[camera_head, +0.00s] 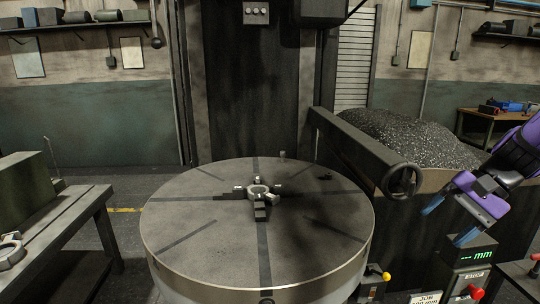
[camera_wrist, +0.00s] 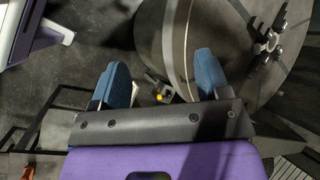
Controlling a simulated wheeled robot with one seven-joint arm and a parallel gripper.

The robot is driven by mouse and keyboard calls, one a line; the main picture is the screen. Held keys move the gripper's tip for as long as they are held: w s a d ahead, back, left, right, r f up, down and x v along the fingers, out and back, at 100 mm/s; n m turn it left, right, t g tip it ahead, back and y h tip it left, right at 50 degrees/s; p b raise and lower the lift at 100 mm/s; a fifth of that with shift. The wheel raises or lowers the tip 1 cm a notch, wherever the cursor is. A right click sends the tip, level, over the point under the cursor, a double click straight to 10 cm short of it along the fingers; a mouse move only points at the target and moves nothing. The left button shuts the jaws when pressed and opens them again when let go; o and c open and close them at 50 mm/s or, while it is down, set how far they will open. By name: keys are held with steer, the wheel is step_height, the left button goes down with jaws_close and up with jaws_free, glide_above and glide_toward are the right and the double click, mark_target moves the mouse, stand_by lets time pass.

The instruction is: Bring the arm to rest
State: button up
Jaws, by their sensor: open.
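My gripper (camera_head: 448,221) is at the right of the head view, on the purple arm, with its two blue fingers pointing down and left. In the wrist view my gripper (camera_wrist: 163,76) shows its blue fingers wide apart with nothing between them. It is open and empty. It hangs to the right of the round machine table (camera_head: 315,220), apart from it, near the green "mm" display (camera_head: 477,254). A pale ring-shaped part (camera_head: 258,190) sits among dark jaws at the table's centre. The round table (camera_wrist: 160,40) also shows beyond the fingers in the wrist view.
A metal bench (camera_head: 60,195) stands at the left with a ring-shaped casting (camera_head: 10,250) on it. A heap of dark chips (camera_head: 405,135) lies behind the rail. A yellow-knobbed lever (camera_head: 386,276) stands at the table's front right.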

steer(key=s+a+r+n+t+h, duration=0.1)
steer(key=s+r+n+t+h, duration=0.1)
steer(key=s+r+n+h, duration=0.1)
steer(key=s+a+r+n+t+h, duration=0.2)
steer(key=s+r+n+h, duration=0.2)
steer(key=s+r, duration=0.3)
steer(key=shift+s+a+n+t, duration=0.35)
steer(key=shift+s+n, duration=0.35)
steer(key=shift+s, duration=0.85)
stand_by(1.4)
